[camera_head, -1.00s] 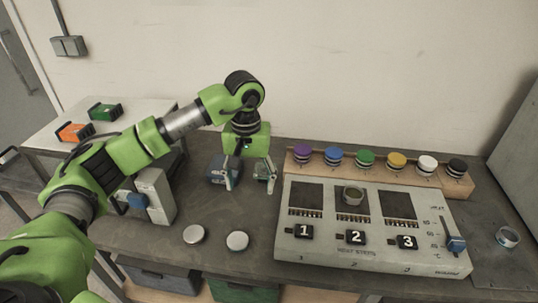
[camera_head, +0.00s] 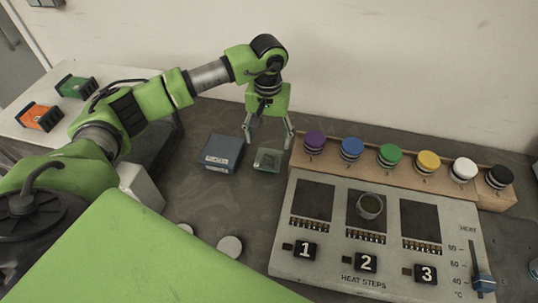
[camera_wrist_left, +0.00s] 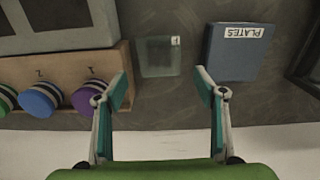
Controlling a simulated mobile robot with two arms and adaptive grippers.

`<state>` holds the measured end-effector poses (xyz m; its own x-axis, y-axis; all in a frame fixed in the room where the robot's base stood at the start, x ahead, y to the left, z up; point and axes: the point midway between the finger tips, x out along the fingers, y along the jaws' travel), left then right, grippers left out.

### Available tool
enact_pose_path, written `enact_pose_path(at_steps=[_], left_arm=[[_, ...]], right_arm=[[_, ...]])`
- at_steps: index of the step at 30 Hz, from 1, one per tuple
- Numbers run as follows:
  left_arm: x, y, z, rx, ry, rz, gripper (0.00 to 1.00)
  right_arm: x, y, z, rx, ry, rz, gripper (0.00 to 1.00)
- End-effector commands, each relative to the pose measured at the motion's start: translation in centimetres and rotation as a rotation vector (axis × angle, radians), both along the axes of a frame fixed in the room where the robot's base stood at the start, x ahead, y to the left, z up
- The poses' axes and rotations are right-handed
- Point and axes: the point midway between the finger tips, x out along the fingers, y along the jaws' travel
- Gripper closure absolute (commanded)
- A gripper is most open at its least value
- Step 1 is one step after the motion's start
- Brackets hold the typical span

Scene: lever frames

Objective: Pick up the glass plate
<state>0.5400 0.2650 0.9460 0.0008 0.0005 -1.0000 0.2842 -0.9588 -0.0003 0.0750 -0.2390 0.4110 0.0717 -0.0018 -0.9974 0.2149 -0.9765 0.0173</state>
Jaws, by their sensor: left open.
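The glass plate (camera_head: 267,160) is a small clear greenish square with a white label at one corner. It lies flat on the dark bench between the blue PLATES box and the heating panel. My left gripper (camera_head: 268,140) points down, its fingers open and empty. In the head view it stands just behind the plate. In the left wrist view the plate (camera_wrist_left: 160,57) lies ahead of the gap between the left fingertips (camera_wrist_left: 162,84), apart from both fingers. My right gripper is not in view.
The blue PLATES box (camera_head: 222,153) stands close left of the plate. The heating panel (camera_head: 380,235) and a wooden rack (camera_head: 405,172) of coloured-lid jars stand on the right. A small round cup (camera_head: 370,206) sits on the panel. A pale disc (camera_head: 229,246) lies in front.

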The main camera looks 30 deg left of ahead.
Motion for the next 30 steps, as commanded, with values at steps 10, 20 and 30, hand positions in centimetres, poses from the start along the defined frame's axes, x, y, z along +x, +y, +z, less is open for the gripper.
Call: enact_pose_path(at_steps=[10, 20, 30], left_arm=[[0.0, -0.1, -3.1, -0.001, 0.002, 0.000, 0.36], [0.0, -0.1, -7.3, 0.000, 0.001, 0.001, 0.36], [0.0, -0.1, -7.7, 0.000, -0.001, 0.000, 0.57]], right_arm=[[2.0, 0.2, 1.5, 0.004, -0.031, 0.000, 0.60], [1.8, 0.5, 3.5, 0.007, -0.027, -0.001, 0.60], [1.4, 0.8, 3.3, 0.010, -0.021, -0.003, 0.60]])
